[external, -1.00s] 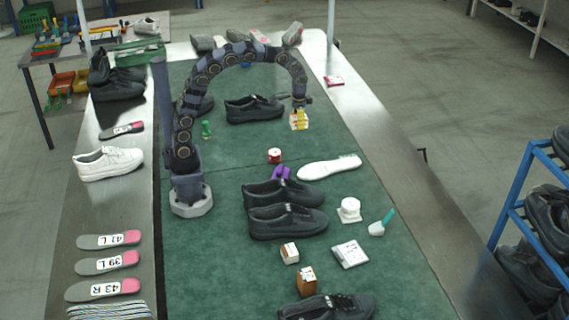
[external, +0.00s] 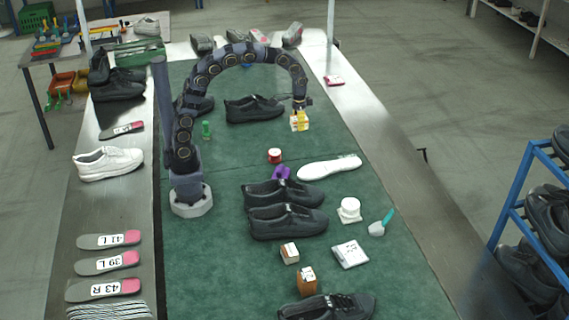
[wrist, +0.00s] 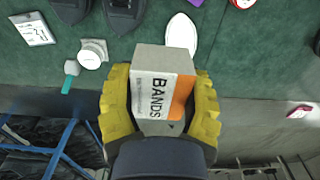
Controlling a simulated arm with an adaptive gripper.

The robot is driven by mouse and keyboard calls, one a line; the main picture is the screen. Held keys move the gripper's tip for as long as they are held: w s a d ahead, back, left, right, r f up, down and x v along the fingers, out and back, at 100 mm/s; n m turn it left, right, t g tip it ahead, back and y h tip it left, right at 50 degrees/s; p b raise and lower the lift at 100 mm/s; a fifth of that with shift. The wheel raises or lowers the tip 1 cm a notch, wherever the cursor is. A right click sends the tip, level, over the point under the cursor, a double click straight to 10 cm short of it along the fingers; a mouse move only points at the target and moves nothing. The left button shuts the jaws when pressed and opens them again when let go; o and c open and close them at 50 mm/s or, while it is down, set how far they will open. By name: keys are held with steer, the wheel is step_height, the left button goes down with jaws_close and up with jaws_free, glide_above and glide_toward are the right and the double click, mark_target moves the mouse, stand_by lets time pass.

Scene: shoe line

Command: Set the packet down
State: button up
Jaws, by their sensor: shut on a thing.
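The packet (wrist: 165,95) is a small white and orange box with the word BANDS on it. In the wrist view it sits between the two yellow fingers of my gripper (wrist: 162,88), which are shut on its sides. In the external view my gripper (external: 300,112) points down over the far right part of the green mat (external: 340,205). The packet there is small and partly covered by the yellow fingers. It appears held above the mat; the exact gap cannot be told.
A white insole (external: 330,167) and a red-and-white tin (external: 274,156) lie nearer the camera. A dark shoe (external: 254,109) stands left of my gripper. A pink-and-white packet (external: 334,81) lies on the metal edge. Bare mat surrounds the area below my gripper.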

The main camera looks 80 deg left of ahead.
steer(key=s+d+f+m, duration=0.4)
steer(key=d, duration=0.6)
steer(key=s+d+f+m, duration=0.4)
steer(key=s+d+m, duration=0.1)
steer(key=d, duration=0.5)
steer(key=s+d+f+m, duration=0.4)
steer(key=s, duration=0.4)
steer(key=s+d+f+m, duration=0.3)
steer(key=s+d+m, duration=0.2)
steer(key=s, duration=0.2)
glide_above(276, 277)
steer(key=a, duration=0.1)
steer(key=f, duration=0.9)
steer(key=shift+s, duration=0.25)
steer(key=shift+w+d+f, duration=0.25)
steer(key=shift+d+f, duration=0.05)
steer(key=shift+f, duration=0.25)
steer(key=shift+w+d+f, duration=0.1)
steer(key=shift+d+f, duration=0.05)
steer(key=shift+f, duration=1.5)
